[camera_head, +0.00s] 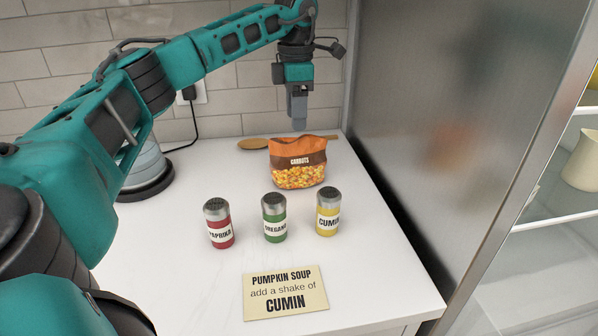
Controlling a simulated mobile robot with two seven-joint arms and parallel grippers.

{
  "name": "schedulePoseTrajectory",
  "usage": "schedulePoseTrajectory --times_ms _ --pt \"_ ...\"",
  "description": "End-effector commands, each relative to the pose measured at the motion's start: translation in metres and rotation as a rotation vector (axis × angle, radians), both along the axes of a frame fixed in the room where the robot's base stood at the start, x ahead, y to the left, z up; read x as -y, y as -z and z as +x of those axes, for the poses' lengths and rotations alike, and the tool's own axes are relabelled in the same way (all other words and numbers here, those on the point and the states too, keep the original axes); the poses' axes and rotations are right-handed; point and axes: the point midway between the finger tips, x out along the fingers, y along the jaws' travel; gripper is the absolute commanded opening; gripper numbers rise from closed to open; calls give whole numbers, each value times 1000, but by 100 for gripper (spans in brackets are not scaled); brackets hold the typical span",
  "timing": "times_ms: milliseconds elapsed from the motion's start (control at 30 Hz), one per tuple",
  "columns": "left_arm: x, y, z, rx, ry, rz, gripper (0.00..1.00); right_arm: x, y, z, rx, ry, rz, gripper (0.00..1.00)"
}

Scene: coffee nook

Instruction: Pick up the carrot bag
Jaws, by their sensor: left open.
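The carrot bag (298,164) stands upright on the white counter towards the back, orange and brown on top with a "CARROTS" label and a see-through lower part showing orange and yellow pieces. My left gripper (299,122) points down just above the bag's top edge, at the back. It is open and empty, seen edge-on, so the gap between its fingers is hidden. I cannot tell from this view how far it is from the bag. My right gripper is not in view.
Paprika (218,224), oregano (274,218) and cumin (327,212) shakers stand in front of the bag. A recipe card (285,293) lies near the counter's front. A wooden spoon (252,144) lies behind the bag. A steel panel (440,120) bounds the right side.

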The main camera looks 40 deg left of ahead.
Motion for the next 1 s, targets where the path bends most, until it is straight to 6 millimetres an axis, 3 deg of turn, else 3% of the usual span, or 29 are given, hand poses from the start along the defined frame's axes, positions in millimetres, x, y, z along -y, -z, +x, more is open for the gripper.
schedulePoseTrajectory --times_ms 233,500,800,1000 --pt "1 21 0 -1 1 0 55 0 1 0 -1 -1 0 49" --pt "3 59 0 -2 0 0 55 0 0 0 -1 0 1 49" --pt "3 65 0 1 0 -1 55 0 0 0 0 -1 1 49" --pt "3 64 0 1 0 -1 36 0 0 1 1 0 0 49"
